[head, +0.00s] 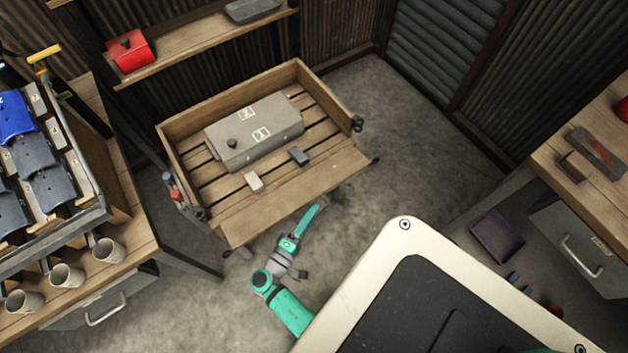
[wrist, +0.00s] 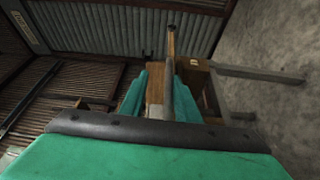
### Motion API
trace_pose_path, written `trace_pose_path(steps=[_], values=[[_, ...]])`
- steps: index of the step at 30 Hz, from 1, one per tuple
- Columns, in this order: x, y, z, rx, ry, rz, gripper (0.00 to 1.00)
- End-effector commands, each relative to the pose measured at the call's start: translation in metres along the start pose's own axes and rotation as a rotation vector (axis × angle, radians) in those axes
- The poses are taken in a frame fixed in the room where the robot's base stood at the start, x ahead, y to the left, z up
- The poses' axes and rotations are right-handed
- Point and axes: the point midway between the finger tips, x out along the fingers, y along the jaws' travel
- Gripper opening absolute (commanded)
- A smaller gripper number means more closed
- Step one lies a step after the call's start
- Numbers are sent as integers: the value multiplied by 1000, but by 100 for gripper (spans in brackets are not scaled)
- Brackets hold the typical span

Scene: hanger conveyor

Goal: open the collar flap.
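The wooden collar (head: 225,100) stands around a slatted base. Its flap (head: 290,195), a broad board on the near side, appears folded down outward, though its exact angle is hard to judge. My gripper (head: 322,203) is just beyond the flap's near edge, low and slender in the head view. In the wrist view, the green fingers of my gripper (wrist: 160,85) stand apart, with a wooden board (wrist: 154,88) and a grey bar showing between them. I cannot tell whether they touch the wood. Dark latch parts (head: 357,124) sit at the collar's right corner.
A grey case (head: 255,130) and two small blocks (head: 254,182) (head: 298,156) lie inside the collar. A bench with cups (head: 67,275) stands left, another bench (head: 560,165) right. Open concrete floor (head: 400,150) lies right of the collar.

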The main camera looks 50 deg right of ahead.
Motion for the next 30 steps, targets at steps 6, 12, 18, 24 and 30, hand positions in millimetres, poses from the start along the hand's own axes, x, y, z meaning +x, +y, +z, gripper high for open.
trace_pose_path(steps=[6, 12, 18, 24, 30], values=[[-41, 0, 0, -1, 3, 0, 28], [-74, 0, 0, -1, 4, 0, 28], [-90, 0, 0, -1, 2, 0, 28], [-93, 0, 0, -1, 0, 1, 28], [-92, -2, 2, -3, 4, -7, 6]])
